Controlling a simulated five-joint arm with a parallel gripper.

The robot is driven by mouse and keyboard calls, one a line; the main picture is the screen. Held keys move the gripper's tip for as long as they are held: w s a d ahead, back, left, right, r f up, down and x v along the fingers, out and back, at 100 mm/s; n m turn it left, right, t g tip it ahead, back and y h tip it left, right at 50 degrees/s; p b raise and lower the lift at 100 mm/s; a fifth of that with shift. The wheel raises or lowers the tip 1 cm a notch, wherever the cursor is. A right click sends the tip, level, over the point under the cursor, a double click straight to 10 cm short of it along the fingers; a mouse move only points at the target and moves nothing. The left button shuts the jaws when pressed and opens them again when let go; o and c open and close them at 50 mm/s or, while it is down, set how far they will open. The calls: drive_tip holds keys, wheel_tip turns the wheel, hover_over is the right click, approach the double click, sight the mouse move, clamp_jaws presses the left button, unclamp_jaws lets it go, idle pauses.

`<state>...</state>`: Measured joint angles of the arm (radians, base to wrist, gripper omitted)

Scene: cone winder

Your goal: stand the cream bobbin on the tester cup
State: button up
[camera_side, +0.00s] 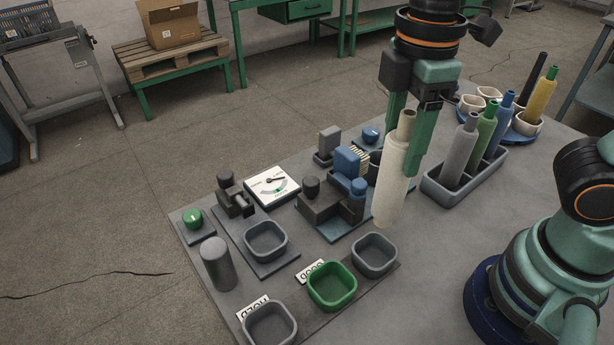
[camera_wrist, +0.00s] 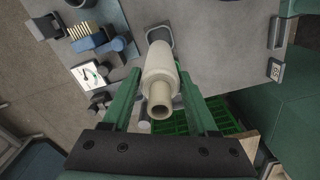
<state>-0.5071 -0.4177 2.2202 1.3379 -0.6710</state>
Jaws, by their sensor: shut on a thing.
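The cream bobbin (camera_side: 391,185) is upright, a little tilted, between the green fingers of my gripper (camera_side: 406,150). My gripper is shut on its upper part. Its narrow hollow neck points up toward the wrist camera, where the bobbin (camera_wrist: 160,68) fills the middle between the fingers (camera_wrist: 160,100). Its lower end shows just behind a grey cup at the right; I cannot tell whether it touches the bench. The tester cup seems to be the empty grey square cup (camera_side: 265,241) on a dark plate below the white dial gauge (camera_side: 272,186), left of the bobbin.
An empty grey cup (camera_side: 375,255) and an empty green cup (camera_side: 332,287) stand near the bobbin. A grey cup (camera_side: 270,326) is at the front, a metal cylinder (camera_side: 218,264) at left. A blue-and-dark device (camera_side: 333,207) stands left of the bobbin. A rack (camera_side: 464,184) holds bobbins at right.

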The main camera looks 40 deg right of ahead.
wheel_tip(320, 180, up, 14)
drive_tip(key=shift+r, duration=0.25)
idle(0.6)
drive_tip(key=w+a+f, duration=0.7)
drive_tip(key=f, duration=0.2)
drive_tip(key=w+a+f, duration=0.7)
drive_tip(key=f, duration=0.3)
drive_tip(key=shift+f, duration=0.45)
idle(0.9)
drive_tip(key=shift+f, duration=1.4)
